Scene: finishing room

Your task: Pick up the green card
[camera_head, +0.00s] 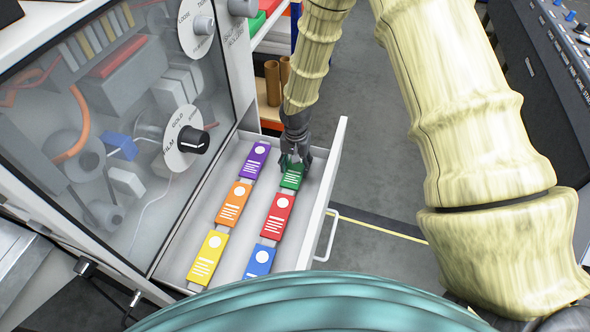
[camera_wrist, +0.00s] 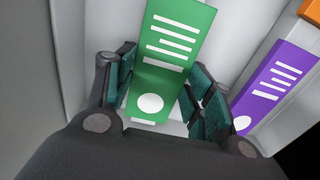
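The green card (camera_head: 292,179) lies in the open drawer, at the far end of the right-hand row. My gripper (camera_head: 296,158) is low over it and hides its far part. In the wrist view the green card (camera_wrist: 172,55) runs between the two dark-green-padded fingers of my gripper (camera_wrist: 165,95), one on each side. The fingers are spread about the card's width. A pale gap shows between the card's near end and the right finger; whether the left finger touches the card is unclear.
The purple card (camera_head: 254,160) lies just left of the green card, and the red card (camera_head: 277,216) is nearer me. Orange (camera_head: 234,203), yellow (camera_head: 208,258) and blue (camera_head: 260,263) cards also lie in the drawer (camera_head: 325,185). Its walls are close around the cards. A glass-fronted machine (camera_head: 110,120) stands left.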

